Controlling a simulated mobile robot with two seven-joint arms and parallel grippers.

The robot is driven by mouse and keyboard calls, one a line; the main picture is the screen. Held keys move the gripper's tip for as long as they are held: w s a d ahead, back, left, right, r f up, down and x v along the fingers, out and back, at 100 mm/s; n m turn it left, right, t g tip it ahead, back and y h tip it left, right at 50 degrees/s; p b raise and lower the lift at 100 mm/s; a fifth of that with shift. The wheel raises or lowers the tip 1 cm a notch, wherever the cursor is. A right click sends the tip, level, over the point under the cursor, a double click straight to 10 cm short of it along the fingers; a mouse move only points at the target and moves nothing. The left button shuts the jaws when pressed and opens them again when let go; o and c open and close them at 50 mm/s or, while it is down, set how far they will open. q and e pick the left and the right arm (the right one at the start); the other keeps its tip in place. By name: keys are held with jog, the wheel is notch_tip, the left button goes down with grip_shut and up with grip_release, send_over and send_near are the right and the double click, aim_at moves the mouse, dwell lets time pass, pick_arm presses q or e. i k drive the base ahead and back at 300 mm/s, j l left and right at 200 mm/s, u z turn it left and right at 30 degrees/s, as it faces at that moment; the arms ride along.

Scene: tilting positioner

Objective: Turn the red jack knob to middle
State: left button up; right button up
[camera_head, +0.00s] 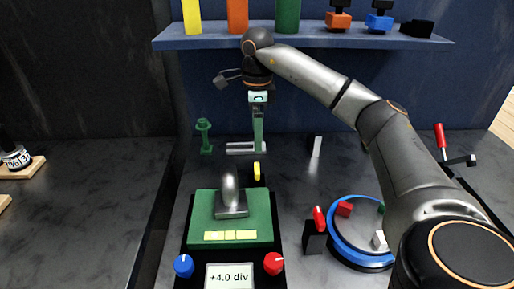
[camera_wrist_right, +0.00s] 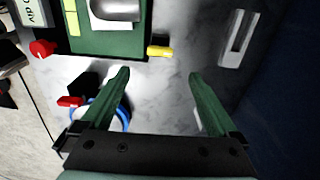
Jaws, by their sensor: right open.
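The red jack knob (camera_head: 273,263) is at the front right corner of the tilting positioner, right of the display (camera_head: 230,276) reading "+4.0 div". A short white mark shows on its top. It also shows at the upper left of the right wrist view (camera_wrist_right: 42,48). A matching blue knob (camera_head: 184,265) is left of the display. The green plate (camera_head: 203,204) carries a grey metal piece (camera_head: 231,195). My right gripper (camera_head: 258,148) points down behind the positioner, well away from the red knob. Its green fingers are apart and empty in the wrist view (camera_wrist_right: 159,78). My left gripper is out of view.
A yellow knob (camera_head: 257,171) sticks out behind the plate, near my right gripper. A black block with a red lever (camera_head: 319,219) and a blue round tray (camera_head: 335,240) stand to the right. A shelf (camera_head: 300,42) spans the back. A green stand (camera_head: 205,137) is at back left.

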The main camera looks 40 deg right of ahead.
aim_at(274, 262)
jog(key=k, duration=1)
